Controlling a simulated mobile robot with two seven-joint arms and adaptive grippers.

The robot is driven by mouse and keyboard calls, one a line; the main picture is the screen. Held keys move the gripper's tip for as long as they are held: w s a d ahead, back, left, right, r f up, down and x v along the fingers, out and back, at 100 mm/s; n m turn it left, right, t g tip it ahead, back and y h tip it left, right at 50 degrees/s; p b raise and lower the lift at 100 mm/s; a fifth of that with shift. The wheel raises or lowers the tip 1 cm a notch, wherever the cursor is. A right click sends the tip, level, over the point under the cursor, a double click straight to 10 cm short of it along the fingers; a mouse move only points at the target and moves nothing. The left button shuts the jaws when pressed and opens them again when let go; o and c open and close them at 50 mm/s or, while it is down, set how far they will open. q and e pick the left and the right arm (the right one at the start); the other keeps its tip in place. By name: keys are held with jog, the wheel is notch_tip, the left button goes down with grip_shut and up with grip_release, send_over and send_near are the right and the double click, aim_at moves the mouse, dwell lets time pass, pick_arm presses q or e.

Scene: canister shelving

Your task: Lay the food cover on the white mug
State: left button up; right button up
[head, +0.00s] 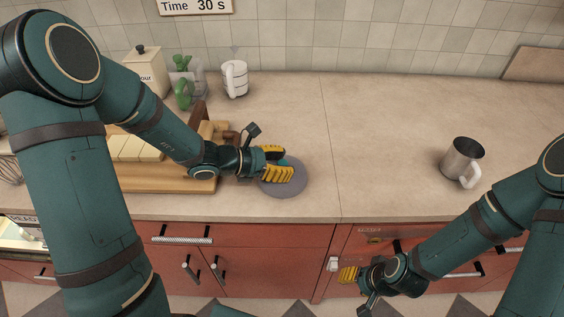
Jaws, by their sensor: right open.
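A flat grey round cover (288,188), which looks like the food cover, lies on or just over the counter near its front edge. My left gripper (278,164) is at this cover, with its yellow fingers over the left part of the disc. A bit of teal shows between the fingers; whether they grip it is unclear. A grey metallic mug with a white handle (461,162) stands upright at the right. My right gripper (347,274) is open and empty in front of the red cabinets.
A wooden board (180,184) with pale blocks lies left of the cover. A canister (146,72) and a green-handled item (184,92) stand at the back left. The counter (370,130) between the cover and the grey mug is clear.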

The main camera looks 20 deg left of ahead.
pick_arm(q)
jog(key=shift+r, duration=0.1)
jog(key=shift+r+p, duration=0.2)
jog(key=shift+p, duration=0.1)
jog(key=p+v, duration=0.2)
jog(key=v, duration=1)
jog(key=shift+f, duration=0.2)
